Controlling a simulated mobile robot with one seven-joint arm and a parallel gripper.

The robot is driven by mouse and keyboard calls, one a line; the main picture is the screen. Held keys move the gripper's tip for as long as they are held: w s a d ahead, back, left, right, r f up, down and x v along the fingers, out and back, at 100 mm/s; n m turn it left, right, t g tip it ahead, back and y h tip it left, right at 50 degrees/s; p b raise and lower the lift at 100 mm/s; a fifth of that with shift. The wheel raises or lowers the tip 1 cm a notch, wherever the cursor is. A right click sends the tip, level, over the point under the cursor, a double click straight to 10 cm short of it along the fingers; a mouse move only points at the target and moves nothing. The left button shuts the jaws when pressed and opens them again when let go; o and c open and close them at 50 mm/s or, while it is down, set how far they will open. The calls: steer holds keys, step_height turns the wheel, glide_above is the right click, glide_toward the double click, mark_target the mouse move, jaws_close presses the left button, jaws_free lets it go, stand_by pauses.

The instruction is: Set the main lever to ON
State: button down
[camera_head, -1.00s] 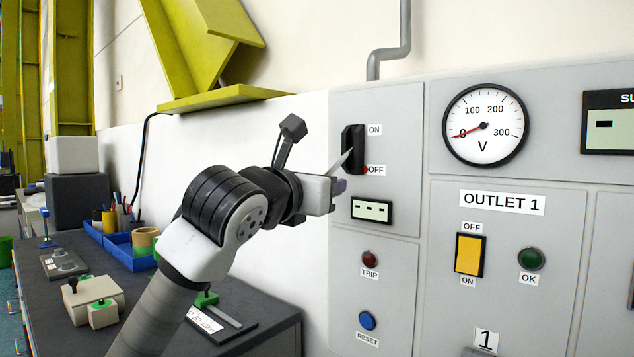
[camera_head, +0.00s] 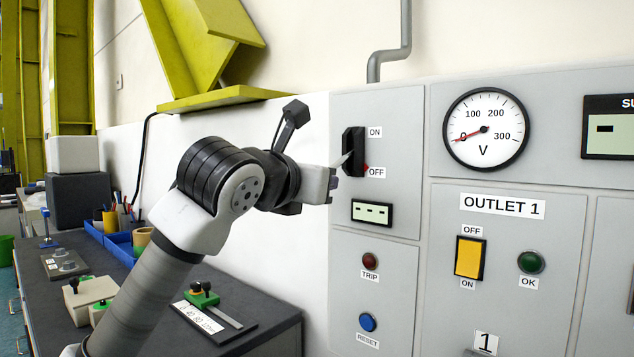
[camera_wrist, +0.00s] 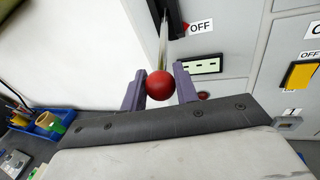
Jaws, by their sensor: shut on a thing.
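The main lever has a black slotted housing (camera_head: 353,150) on the grey panel, with ON above and OFF below. Its metal shaft (camera_wrist: 164,40) sticks out of the slot and ends in a red ball knob (camera_wrist: 159,86). A red pointer (camera_head: 366,168) sits by the OFF label (camera_head: 377,172). My gripper (camera_head: 332,186) is in front of the lever, to the left of the panel. In the wrist view its purple fingers (camera_wrist: 160,72) stand on either side of the red knob and are shut on it. The knob is hidden in the head view.
A small display (camera_head: 371,212), a TRIP button (camera_head: 370,261) and a RESET button (camera_head: 367,322) lie below the lever. A yellow OUTLET 1 switch (camera_head: 469,257) is to the right. A dark workbench (camera_head: 262,303) with several items stands at lower left.

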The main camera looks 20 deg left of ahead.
steer(key=shift+s+a+r, duration=0.1)
steer(key=shift+s+r, duration=0.15)
steer(key=shift+r, duration=0.6)
step_height(320, 180, up, 6)
steer(key=shift+r+p, duration=0.1)
steer(key=shift+p, duration=0.45)
steer(key=shift+w+r+p, duration=0.3)
steer(key=shift+r+p, duration=0.55)
steer(key=shift+r, duration=0.1)
steer(key=shift+w+d+r+g+p, duration=0.25)
steer(key=shift+g+p, duration=0.3)
steer(key=shift+g, duration=0.25)
steer(key=shift+f, duration=0.1)
steer(key=c, duration=1.1)
jaws_free()
steer(key=shift+w+f, duration=0.1)
